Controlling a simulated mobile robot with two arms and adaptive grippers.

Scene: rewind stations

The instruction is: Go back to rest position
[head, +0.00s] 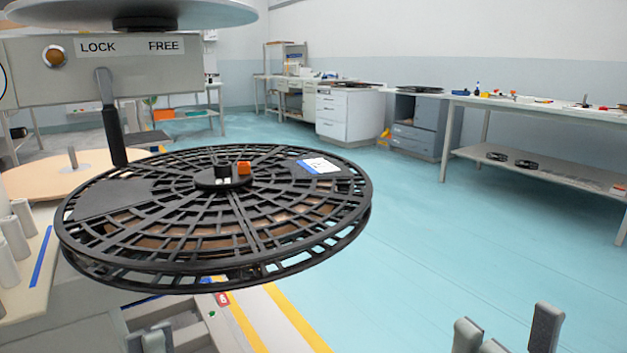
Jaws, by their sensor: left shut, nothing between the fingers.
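A large black spoked reel (232,215) fills the left half of the head view, lying flat, with copper-brown material between its flanges. A white and blue label (318,166) and an orange piece (243,168) are on top of it. My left gripper (150,340) shows at the bottom edge, below the front of the reel. It is shut and empty, and partly cut off by the frame. Grey finger parts of my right gripper (507,338) rise at the bottom right over the floor.
White posts (12,245) stand at far left. A long workbench (550,108) and drawer cabinets (346,114) line the back. The blue floor (440,230) at right is clear.

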